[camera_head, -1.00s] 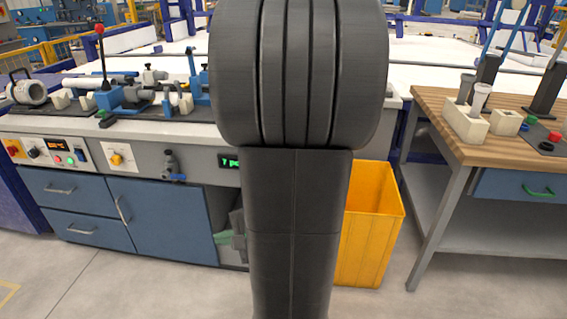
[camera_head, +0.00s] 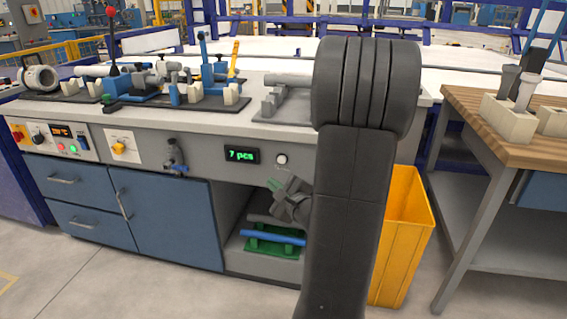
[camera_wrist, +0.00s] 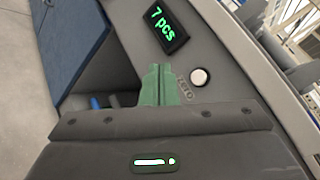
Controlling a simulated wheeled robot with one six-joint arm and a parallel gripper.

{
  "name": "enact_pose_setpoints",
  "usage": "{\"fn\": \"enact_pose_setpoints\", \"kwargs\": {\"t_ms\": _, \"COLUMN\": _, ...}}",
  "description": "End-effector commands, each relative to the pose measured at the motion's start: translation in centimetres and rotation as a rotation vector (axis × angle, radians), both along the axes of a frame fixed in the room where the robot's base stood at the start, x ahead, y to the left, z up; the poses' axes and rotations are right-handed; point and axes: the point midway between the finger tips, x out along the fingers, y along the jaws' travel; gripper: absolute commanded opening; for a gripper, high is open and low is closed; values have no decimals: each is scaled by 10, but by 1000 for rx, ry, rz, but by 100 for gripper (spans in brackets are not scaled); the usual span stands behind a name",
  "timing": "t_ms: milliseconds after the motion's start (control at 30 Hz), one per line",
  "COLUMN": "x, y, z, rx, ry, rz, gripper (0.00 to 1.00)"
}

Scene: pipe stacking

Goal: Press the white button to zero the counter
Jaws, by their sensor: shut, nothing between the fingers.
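The white button (camera_head: 282,159) is a small round knob on the grey front panel of the bench. The counter display (camera_head: 242,155) beside it, to its left, reads "7 pcs" in green. In the wrist view the button (camera_wrist: 199,77) lies to the upper right of the green fingertips, and the display (camera_wrist: 167,29) is above them. My gripper (camera_head: 276,184) is shut and empty, with its green fingertips just below the button and display in the head view. The fingertips (camera_wrist: 158,82) look apart from the button in the wrist view.
An open shelf holds a blue pipe (camera_head: 272,236) on green supports. A yellow bin (camera_head: 402,235) stands right of the shelf, partly behind my arm. A wooden-topped table (camera_head: 475,125) is at the right. Clamps and a pipe fixture (camera_head: 150,85) crowd the bench top.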

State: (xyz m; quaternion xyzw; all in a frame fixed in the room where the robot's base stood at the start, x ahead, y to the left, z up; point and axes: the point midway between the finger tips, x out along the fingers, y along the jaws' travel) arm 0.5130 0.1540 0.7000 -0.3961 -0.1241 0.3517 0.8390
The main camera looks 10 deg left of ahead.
Motion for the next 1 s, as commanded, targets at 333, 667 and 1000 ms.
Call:
{"fn": "enact_pose_setpoints", "kwargs": {"t_ms": 333, "x": 14, "y": 0, "z": 2, "rx": -1, "ry": 1, "rz": 1, "gripper": 0}}
{"fn": "enact_pose_setpoints", "kwargs": {"t_ms": 667, "x": 60, "y": -2, "z": 2, "rx": 0, "ry": 1, "rz": 2, "gripper": 0}}
{"fn": "enact_pose_setpoints", "kwargs": {"t_ms": 1000, "x": 86, "y": -3, "z": 0, "rx": -1, "ry": -1, "rz": 1, "gripper": 0}}
